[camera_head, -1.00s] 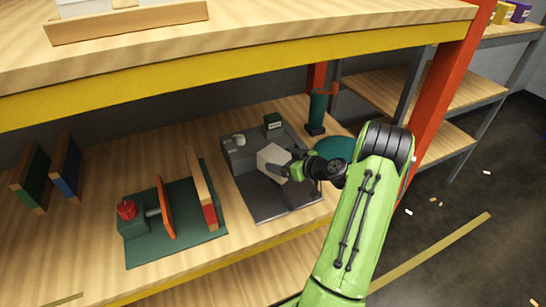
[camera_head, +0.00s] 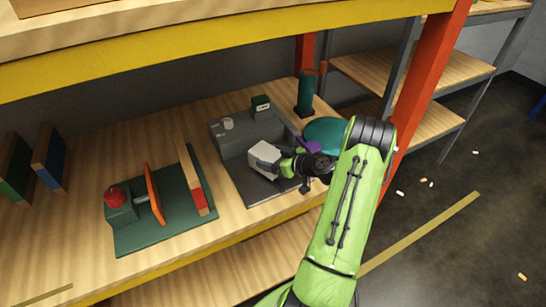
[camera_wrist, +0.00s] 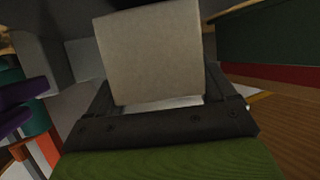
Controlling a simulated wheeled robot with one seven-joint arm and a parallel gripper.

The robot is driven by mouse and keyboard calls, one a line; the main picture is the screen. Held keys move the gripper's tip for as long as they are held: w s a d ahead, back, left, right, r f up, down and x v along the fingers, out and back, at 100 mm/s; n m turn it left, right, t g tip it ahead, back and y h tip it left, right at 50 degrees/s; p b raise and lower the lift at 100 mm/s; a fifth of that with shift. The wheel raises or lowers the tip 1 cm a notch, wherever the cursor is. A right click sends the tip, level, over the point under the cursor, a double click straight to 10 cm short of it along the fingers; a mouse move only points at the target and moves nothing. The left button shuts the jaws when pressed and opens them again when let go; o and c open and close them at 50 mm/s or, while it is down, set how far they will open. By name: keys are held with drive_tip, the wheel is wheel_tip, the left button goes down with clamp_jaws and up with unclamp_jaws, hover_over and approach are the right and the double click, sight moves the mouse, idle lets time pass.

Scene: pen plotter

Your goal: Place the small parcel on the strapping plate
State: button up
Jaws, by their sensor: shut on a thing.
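The small parcel (camera_head: 265,158) is a pale box in my gripper (camera_head: 278,162), over the grey strapping machine. In the wrist view the parcel (camera_wrist: 150,55) fills the space at the dark jaws (camera_wrist: 165,120), which are shut on it. The strapping plate (camera_head: 262,190) is the dark grey flat front part of the machine, below the parcel. I cannot tell whether the parcel touches the plate. The machine's raised grey back (camera_head: 240,137) carries a small pale knob and a dark green box with a display (camera_head: 261,107).
A green-based fixture with a red knob (camera_head: 114,197) and an orange plate (camera_head: 154,193) stands left. A teal disc (camera_head: 325,131) and dark green post (camera_head: 305,93) stand behind right. A yellow-edged shelf (camera_head: 220,46) hangs above, with a red upright (camera_head: 425,85) at right.

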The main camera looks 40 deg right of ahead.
drive_tip(key=shift+f+b, duration=0.55)
drive_tip(key=shift+b, duration=0.1)
drive_tip(key=o, duration=1.2)
drive_tip(key=v, duration=1.5)
drive_tip(key=shift+s+r+p, duration=0.3)
drive_tip(key=shift+p, duration=0.05)
